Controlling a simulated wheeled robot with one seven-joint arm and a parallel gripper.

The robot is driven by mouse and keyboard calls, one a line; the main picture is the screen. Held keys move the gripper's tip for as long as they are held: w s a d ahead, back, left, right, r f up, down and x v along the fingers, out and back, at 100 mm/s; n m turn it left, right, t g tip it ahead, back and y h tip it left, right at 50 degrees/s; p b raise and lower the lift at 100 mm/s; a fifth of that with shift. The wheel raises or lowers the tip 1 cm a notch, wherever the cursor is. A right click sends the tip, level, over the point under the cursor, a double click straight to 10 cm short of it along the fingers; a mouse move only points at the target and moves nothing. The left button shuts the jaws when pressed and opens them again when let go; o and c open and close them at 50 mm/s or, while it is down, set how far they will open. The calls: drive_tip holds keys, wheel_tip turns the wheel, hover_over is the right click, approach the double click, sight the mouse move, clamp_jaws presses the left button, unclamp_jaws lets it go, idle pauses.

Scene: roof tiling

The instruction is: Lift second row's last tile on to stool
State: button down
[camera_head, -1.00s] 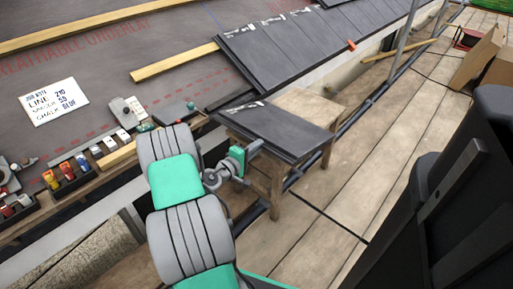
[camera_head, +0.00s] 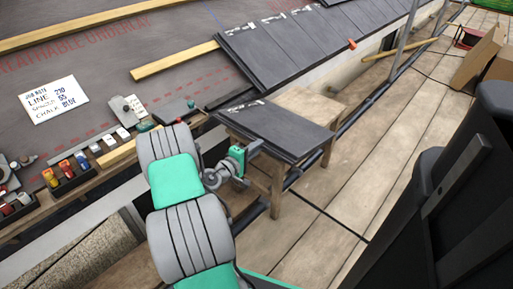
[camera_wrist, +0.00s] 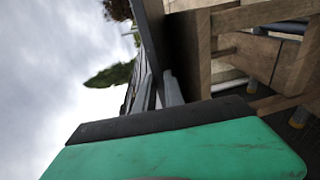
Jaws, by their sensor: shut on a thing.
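A dark grey slate tile (camera_head: 275,130) lies roughly flat over the near part of the wooden stool (camera_head: 312,106), its left end sticking out past the stool top. A pale mark shows near its upper left corner. My gripper (camera_head: 256,149) is shut on the tile's near edge. In the wrist view the two grey fingers (camera_wrist: 160,92) pinch the dark tile (camera_wrist: 153,38), seen edge-on beside the stool's wooden frame (camera_wrist: 245,18). Whether the tile rests fully on the stool top or sits slightly above it, I cannot tell.
Overlapping slate tiles (camera_head: 290,48) cover the roof edge behind the stool. Wooden battens (camera_head: 175,60), a written note card (camera_head: 55,100) and a tool ledge with small bins (camera_head: 75,172) are at the left. A cardboard box (camera_head: 480,58) stands right. The plank walkway (camera_head: 350,190) is mostly clear.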

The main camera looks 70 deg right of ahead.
drive_tip(key=shift+f+b, duration=0.4)
drive_tip(key=shift+f, duration=0.05)
idle(0.3)
drive_tip(key=c, duration=1.4)
unclamp_jaws()
drive_tip(key=shift+o, duration=0.2)
drive_tip(key=p+v, duration=0.1)
drive_tip(key=v, duration=0.6)
drive_tip(key=shift+a, duration=0.25)
drive_tip(key=shift+w, duration=0.1)
